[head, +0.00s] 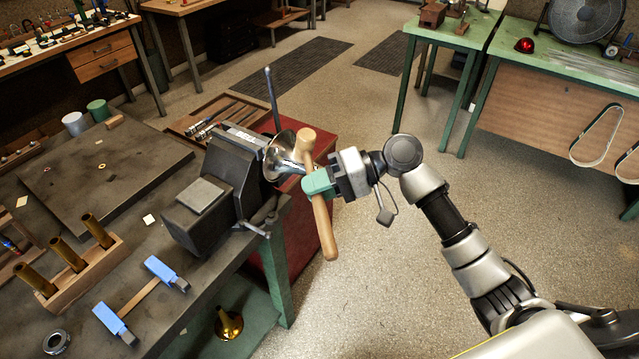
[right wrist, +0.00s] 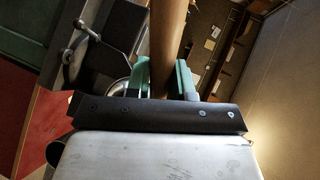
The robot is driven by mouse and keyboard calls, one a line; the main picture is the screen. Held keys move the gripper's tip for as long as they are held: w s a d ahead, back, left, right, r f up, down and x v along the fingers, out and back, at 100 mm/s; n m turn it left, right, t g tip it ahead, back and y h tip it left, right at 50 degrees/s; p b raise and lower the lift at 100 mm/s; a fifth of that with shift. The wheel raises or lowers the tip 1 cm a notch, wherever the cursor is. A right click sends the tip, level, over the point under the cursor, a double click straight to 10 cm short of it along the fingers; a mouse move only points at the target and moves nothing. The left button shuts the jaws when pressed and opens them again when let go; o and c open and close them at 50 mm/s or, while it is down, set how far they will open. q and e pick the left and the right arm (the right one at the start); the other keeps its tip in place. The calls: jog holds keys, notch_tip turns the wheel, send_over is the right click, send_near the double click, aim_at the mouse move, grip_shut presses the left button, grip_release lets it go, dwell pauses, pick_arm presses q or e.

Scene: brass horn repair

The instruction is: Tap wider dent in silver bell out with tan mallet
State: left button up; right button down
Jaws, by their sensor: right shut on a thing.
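The dents cannot be made out. My right gripper (head: 318,182) has green fingertips shut on the tan mallet (head: 325,235), just right of the bell. My left gripper is out of view.
A blue-ended clamp (head: 148,296) and a wooden rack with brass tubes (head: 75,270) lie on the bench left of the vise. A red cabinet (head: 308,225) stands behind the bench's right edge. A brass bell (head: 229,323) sits below. Open floor lies right.

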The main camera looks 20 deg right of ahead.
jog(key=shift+s+d+r+p, duration=0.1)
jog(key=shift+r+p, duration=0.95)
jog(key=shift+p, duration=0.35)
jog(key=shift+s+d+r+p, duration=0.1)
jog(key=shift+s+r+p, duration=0.05)
jog(key=shift+r+p, duration=0.3)
jog(key=shift+f, duration=0.1)
jog(key=shift+r+p, duration=0.45)
jog(key=shift+p, duration=0.05)
dwell(0.5)
